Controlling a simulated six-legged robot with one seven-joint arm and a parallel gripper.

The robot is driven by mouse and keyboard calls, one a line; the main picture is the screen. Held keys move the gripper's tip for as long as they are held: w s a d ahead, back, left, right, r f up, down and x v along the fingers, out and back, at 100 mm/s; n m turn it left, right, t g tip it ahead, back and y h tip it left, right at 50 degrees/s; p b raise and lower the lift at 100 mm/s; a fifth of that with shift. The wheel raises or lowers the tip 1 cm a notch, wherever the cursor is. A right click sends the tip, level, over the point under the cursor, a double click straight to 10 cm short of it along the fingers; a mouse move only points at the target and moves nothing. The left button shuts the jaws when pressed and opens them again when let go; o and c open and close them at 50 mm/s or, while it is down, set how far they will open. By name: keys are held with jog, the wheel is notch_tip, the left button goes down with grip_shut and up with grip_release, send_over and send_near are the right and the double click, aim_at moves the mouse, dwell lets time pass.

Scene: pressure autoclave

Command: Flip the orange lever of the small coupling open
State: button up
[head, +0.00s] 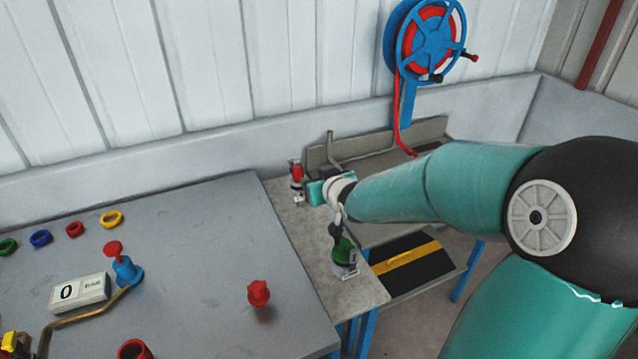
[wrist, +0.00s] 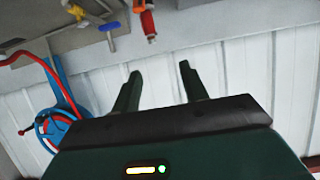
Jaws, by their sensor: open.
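My gripper (wrist: 160,68) is open and empty in the wrist view, with its two dark fingers apart and the pale wall behind them. A red fitting (wrist: 148,22) is beyond the fingers near the top. In the head view the orange lever cannot be made out; a red fitting (head: 297,176) stands beside my wrist at the back of the narrow bench.
A blue T-shaped handle (wrist: 109,31) is left of the red fitting. A green-topped fitting (head: 343,252) stands on the narrow bench (head: 365,295). A blue hose reel (head: 431,40) hangs on the wall. The grey table (head: 190,240) at left holds coloured rings and a red knob (head: 258,293).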

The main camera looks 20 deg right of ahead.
jog(key=shift+v, duration=0.95)
jog(key=shift+a, duration=0.2)
jog(key=shift+c, duration=0.2)
